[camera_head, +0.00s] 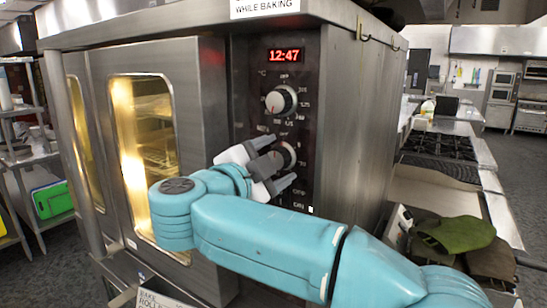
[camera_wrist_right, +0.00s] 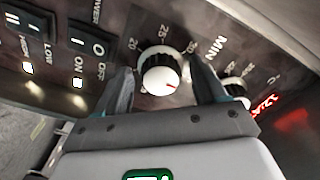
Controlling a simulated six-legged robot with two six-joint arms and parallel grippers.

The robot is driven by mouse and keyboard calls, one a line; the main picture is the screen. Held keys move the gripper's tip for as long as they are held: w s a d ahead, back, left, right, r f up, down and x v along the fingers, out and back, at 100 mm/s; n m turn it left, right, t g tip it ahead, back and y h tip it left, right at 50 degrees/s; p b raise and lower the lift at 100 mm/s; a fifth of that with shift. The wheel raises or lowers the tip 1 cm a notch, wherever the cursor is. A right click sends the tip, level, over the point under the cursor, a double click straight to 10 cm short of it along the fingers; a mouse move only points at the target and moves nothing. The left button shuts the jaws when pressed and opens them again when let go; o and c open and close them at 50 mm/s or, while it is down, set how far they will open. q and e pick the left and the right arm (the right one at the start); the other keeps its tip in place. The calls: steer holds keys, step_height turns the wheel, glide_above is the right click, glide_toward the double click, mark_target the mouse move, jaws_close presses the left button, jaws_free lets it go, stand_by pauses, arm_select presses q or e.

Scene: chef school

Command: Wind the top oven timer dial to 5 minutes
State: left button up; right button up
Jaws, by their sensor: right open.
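The timer dial (camera_head: 287,153) is the lower of two round knobs on the dark oven panel, partly hidden by my gripper in the head view. In the right wrist view the white-faced dial (camera_wrist_right: 158,75) sits between the fingertips, by the markings MIN, 20, 25 and 30. Its red pointer line faces the lower right of that picture. My right gripper (camera_head: 276,162) is open, with one finger on each side of the dial; it also shows in the wrist view (camera_wrist_right: 162,88). I cannot tell whether the fingers touch it. My left gripper is not in view.
The temperature dial (camera_head: 281,101) sits above, under a red clock display (camera_head: 284,55) reading 12:47. Power and light switches (camera_wrist_right: 85,40) show in the wrist view. Green oven mitts (camera_head: 455,235) lie at the right, near a stove top (camera_head: 440,146).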

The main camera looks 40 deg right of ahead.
steer(key=shift+a, duration=0.2)
steer(key=shift+d, duration=0.15)
steer(key=shift+s+d, duration=0.1)
steer(key=shift+d, duration=0.05)
steer(key=c, duration=0.8)
steer(key=shift+f, duration=0.1)
